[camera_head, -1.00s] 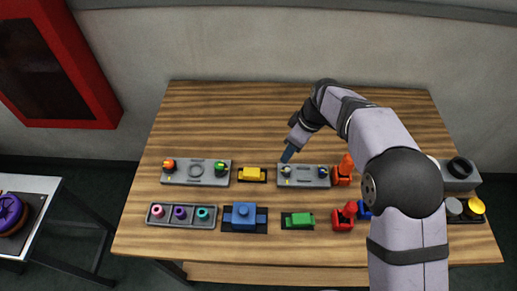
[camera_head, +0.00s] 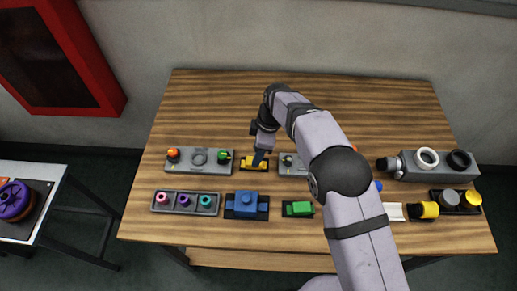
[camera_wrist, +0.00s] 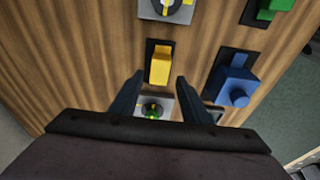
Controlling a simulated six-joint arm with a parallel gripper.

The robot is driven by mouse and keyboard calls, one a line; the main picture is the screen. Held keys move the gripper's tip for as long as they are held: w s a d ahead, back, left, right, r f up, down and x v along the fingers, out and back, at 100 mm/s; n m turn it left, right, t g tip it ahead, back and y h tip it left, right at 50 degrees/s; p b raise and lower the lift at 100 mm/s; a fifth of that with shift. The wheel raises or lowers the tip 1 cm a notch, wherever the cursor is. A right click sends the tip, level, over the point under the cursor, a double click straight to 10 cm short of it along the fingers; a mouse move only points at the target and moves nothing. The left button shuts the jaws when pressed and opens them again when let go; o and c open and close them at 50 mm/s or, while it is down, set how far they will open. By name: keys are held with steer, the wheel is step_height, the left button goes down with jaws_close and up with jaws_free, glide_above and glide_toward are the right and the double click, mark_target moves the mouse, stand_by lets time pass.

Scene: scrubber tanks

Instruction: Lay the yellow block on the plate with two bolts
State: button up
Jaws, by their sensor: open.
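The yellow block (camera_head: 247,162) lies on a small dark mat in the back row; it also shows in the wrist view (camera_wrist: 160,65). My gripper (camera_head: 257,160) is above it, open, with the fingertips (camera_wrist: 160,76) apart on either side of the block's near part in the wrist view. Contact cannot be told. A grey plate (camera_head: 290,171) to the right of the block carries two small bolt-like pieces, and my arm covers its right part. Another grey plate (camera_head: 199,167) to the left carries an orange and a green knob with a ring between them.
In front are a tray of coloured rings (camera_head: 185,210), a blue block (camera_head: 246,203) and a green block (camera_head: 299,209). A grey box with rings (camera_head: 440,173) and several cylinders stand at right. The back of the table is clear.

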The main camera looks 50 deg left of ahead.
steer(key=shift+s+a+f+b, duration=0.1)
steer(key=shift+f+b, duration=0.4)
steer(key=shift+f, duration=0.35)
steer(key=shift+s+a+f+b, duration=0.15)
steer(key=shift+f+b, duration=0.35)
steer(key=shift+f, duration=0.35)
steer(key=shift+s+a+f+b, duration=0.1)
steer(key=shift+f+b, duration=0.4)
steer(key=shift+f, duration=0.35)
steer(key=c, duration=1)
steer(key=shift+o, duration=0.2)
steer(key=shift+r, duration=0.1)
steer(key=shift+r+p, duration=1.75)
steer(key=shift+r, duration=1.75)
steer(key=shift+w, duration=0.1)
